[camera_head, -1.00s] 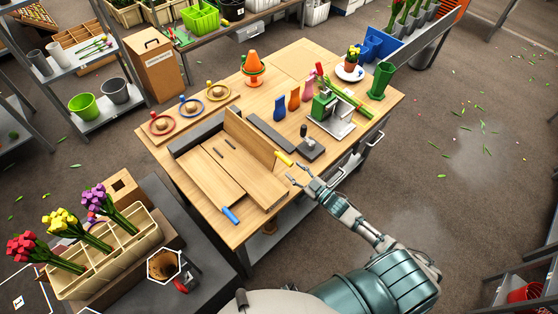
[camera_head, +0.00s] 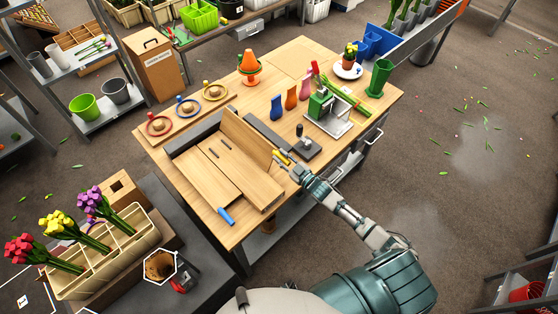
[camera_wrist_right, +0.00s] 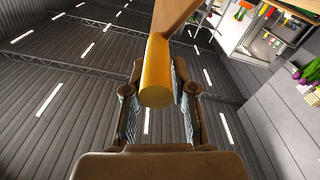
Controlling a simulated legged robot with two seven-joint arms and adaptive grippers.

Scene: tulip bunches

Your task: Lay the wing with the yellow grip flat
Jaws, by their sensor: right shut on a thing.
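The wing with the yellow grip (camera_head: 248,143) is a wooden board standing up on edge, steeply raised along the wooden folding board on the table. Its yellow grip (camera_head: 282,157) sticks out at the near right end. My right gripper (camera_head: 283,162) is shut on the yellow grip. In the right wrist view the yellow grip (camera_wrist_right: 156,75) lies between the two fingers, with part of the wooden wing (camera_wrist_right: 173,14) above it. The other wing, with the blue grip (camera_head: 226,215), lies flat. My left gripper is not in view.
A black stand (camera_head: 305,148) and a green machine (camera_head: 322,106) are close to the right of the raised wing. Coloured vases (camera_head: 290,97) stand behind it. The front right table edge is near my arm.

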